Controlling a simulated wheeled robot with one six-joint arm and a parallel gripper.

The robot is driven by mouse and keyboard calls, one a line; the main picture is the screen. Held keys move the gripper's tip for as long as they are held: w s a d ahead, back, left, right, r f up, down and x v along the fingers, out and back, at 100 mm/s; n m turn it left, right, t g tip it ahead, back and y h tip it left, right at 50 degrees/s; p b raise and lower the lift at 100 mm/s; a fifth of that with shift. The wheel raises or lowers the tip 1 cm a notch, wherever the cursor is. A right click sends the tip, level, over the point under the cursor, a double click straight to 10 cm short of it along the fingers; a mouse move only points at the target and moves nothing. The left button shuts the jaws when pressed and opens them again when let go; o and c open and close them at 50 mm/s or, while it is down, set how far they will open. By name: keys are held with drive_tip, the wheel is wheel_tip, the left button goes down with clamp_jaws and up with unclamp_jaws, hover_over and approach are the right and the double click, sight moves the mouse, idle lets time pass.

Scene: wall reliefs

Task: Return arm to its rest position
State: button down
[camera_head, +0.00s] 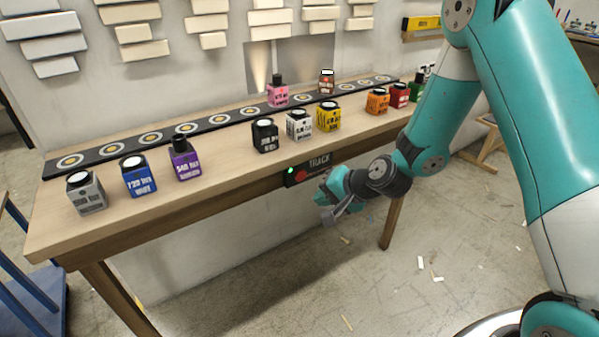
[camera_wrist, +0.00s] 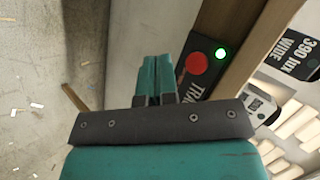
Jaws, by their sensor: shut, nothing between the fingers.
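My gripper (camera_head: 327,196) hangs in front of the table's front edge, close to the control box, at the end of my teal and grey arm. In the wrist view, my gripper (camera_wrist: 157,78) shows its two teal fingers side by side, shut and empty. The control box (camera_head: 308,170) is labelled "TRACK" and has a red button and a lit green light; it also shows in the wrist view (camera_wrist: 197,66). My fingertips look near the box, and I cannot tell whether they touch it.
A wooden table (camera_head: 225,165) carries several coloured bottles and a dark track (camera_head: 215,124) with ringed spots along the wall. Blue furniture (camera_head: 35,290) stands at the lower left. A wooden stand (camera_head: 487,150) is behind my arm. The floor in front has scattered scraps.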

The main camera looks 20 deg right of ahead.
drive_tip(key=s+a+r+n+g+p, duration=0.25)
drive_tip(key=s+r+n, duration=0.2)
drive_tip(key=r, duration=0.45)
drive_tip(key=s+a+r+n+g+p, duration=0.25)
drive_tip(key=s+a+r, duration=0.2)
drive_tip(key=r, duration=0.45)
drive_tip(key=s+r+n+g+h+p, duration=0.1)
drive_tip(key=s+r+n+p, duration=0.1)
drive_tip(key=s+r, duration=0.4)
drive_tip(key=s+d+r+n+g+h+p, duration=0.1)
drive_tip(key=s+r+n, duration=0.4)
drive_tip(key=s, duration=0.6)
drive_tip(key=shift+s+d+r+p, duration=0.3)
drive_tip(key=shift+r+p, duration=0.3)
drive_tip(key=shift+p, duration=0.2)
